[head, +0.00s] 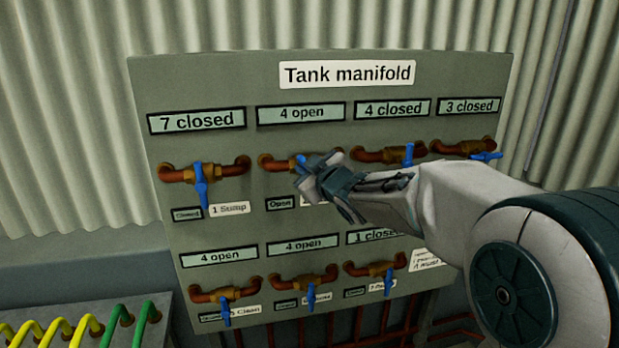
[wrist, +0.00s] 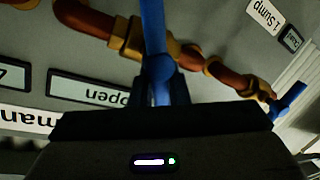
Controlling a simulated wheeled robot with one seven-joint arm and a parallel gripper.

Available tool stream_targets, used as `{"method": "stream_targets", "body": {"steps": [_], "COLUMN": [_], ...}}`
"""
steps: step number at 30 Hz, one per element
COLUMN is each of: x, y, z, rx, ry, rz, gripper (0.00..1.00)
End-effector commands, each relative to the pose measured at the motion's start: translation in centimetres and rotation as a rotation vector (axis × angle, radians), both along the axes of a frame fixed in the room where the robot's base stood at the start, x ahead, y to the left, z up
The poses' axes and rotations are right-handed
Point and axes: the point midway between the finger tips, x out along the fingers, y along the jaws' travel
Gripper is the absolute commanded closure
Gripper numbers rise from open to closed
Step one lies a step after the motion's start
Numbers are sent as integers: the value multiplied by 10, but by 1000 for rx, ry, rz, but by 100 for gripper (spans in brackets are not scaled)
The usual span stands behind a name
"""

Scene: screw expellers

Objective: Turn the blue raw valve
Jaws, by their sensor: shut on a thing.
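A blue valve handle (head: 301,160) sits on the second brass-and-copper valve from the left in the top row, under a "4 open" sign. Its name plate is mostly hidden behind my gripper, so I cannot read "raw" on it. My gripper (head: 306,174) is at this handle. In the wrist view, which is upside down, the blue handle (wrist: 153,28) runs down from the brass body into my gripper (wrist: 164,88). The fingers are shut on it. The small plate at lower left of this valve reads "Open".
The grey "Tank manifold" panel (head: 240,228) bears several other blue-handled valves. The "1 Sump" valve handle (head: 201,186) is just left, and another handle (head: 409,154) is close right. Yellow and green pipes (head: 110,326) stand at lower left. A corrugated wall is behind.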

Motion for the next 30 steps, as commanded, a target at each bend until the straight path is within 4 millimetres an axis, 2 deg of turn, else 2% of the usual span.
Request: {"method": "stream_targets", "body": {"steps": [15, 30], "x": [-2, -2], "y": [7, 8], "z": [-8, -8], "rx": [-394, -514], "ry": [-114, -148], "rz": [1, 2], "gripper": [100, 100]}}
